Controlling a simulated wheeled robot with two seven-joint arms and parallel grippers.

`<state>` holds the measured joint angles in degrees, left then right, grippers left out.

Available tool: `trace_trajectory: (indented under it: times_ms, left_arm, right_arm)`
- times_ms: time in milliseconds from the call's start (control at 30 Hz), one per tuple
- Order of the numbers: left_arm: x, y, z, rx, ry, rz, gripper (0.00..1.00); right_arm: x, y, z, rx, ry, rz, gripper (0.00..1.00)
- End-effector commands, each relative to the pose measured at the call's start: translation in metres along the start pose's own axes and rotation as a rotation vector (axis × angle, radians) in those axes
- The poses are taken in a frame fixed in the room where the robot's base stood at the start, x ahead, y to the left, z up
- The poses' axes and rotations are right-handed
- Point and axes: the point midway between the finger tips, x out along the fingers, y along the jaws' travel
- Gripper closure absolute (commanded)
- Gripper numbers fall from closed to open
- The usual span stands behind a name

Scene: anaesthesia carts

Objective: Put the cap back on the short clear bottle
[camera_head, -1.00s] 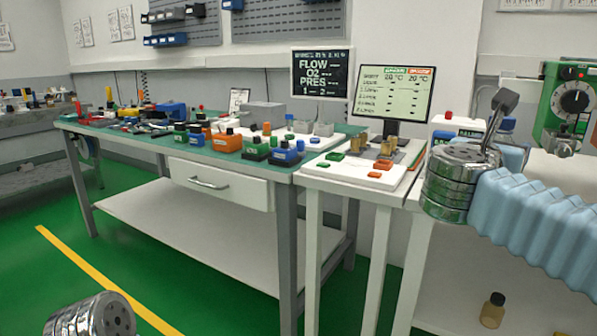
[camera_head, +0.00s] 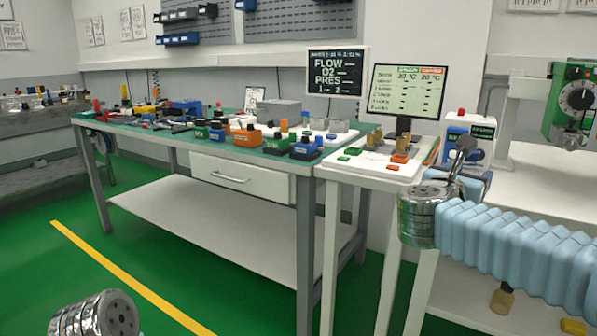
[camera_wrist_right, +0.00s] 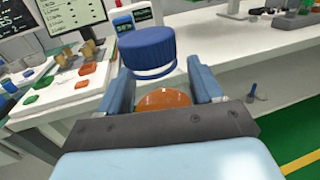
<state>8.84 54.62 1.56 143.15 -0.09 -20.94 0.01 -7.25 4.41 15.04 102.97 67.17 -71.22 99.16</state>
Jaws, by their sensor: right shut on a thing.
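In the wrist view a ridged blue cap (camera_wrist_right: 148,48) with a white lower rim shows above the jaws, slightly left of their middle. Below it a rounded orange thing (camera_wrist_right: 163,99), perhaps the contents of a clear bottle, fills the gap between the fingers. I cannot tell whether the cap is seated on it. My right gripper (camera_wrist_right: 160,84) is shut on this orange thing; it also shows in the head view (camera_head: 467,150), in front of the right-hand table, its held thing hard to make out. Only my left wrist's metal end shows at lower left; its gripper is out of view.
A white stand (camera_head: 375,168) with green and orange blocks and brass parts is left of my right gripper. Behind it are a monitor (camera_head: 407,90) and a white box (camera_head: 470,122). A small bottle (camera_head: 502,299) is low at right.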

Motion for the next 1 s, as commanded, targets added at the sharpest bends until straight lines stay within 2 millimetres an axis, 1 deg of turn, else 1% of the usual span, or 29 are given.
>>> trace_trajectory:
  times_ms: [33,67,167,267,300,333,367,400,467,500,600,700,800,900,1000]
  left_arm:
    - [0.000,0.000,0.000,0.000,0.000,0.000,0.08]
    - [0.000,0.000,0.000,0.000,0.000,0.000,0.08]
    - [0.000,0.000,0.000,0.000,0.000,0.000,0.08]
    - [0.000,0.000,0.000,0.000,0.000,0.000,0.08]
    - [0.000,0.000,0.000,0.000,0.000,0.000,0.08]
    - [0.000,0.000,0.000,0.000,0.000,0.000,0.08]
    - [0.000,0.000,0.000,0.000,0.000,0.000,0.08]
    - [0.000,0.000,0.000,0.000,0.000,0.000,0.08]
    - [0.000,0.000,0.000,0.000,0.000,0.000,0.08]
    - [0.000,0.000,0.000,0.000,0.000,0.000,0.08]
    - [0.000,0.000,0.000,0.000,0.000,0.000,0.08]
    - [0.000,0.000,0.000,0.000,0.000,0.000,0.08]
    - [0.000,0.000,0.000,0.000,0.000,0.000,0.08]
    - [0.000,0.000,0.000,0.000,0.000,0.000,0.08]
    - [0.000,0.000,0.000,0.000,0.000,0.000,0.08]
  right_arm:
    - [0.004,0.007,-0.014,-0.007,0.002,0.016,0.89]
    - [0.006,0.013,-0.022,-0.006,0.004,0.030,0.89]
    - [0.013,0.031,-0.057,-0.009,0.005,0.094,0.89]
    - [0.017,0.053,-0.106,-0.012,0.009,0.194,0.89]
    - [0.017,0.061,-0.128,-0.013,0.010,0.245,0.89]
    - [0.016,0.068,-0.146,-0.013,0.011,0.285,0.89]
    - [0.014,0.073,-0.163,-0.013,0.014,0.325,0.89]
    - [0.011,0.080,-0.186,-0.013,0.015,0.380,0.89]
    - [0.004,0.088,-0.218,-0.011,0.015,0.457,0.89]
    - [-0.002,0.092,-0.237,-0.010,0.016,0.507,0.89]
    - [-0.018,0.100,-0.278,-0.004,0.013,0.615,0.89]
    - [-0.032,0.104,-0.307,-0.001,0.010,0.693,0.89]
    - [-0.042,0.106,-0.323,0.001,0.005,0.743,0.89]
    - [-0.048,0.107,-0.330,0.001,0.002,0.767,0.89]
    - [-0.049,0.107,-0.331,0.002,-0.001,0.773,0.89]
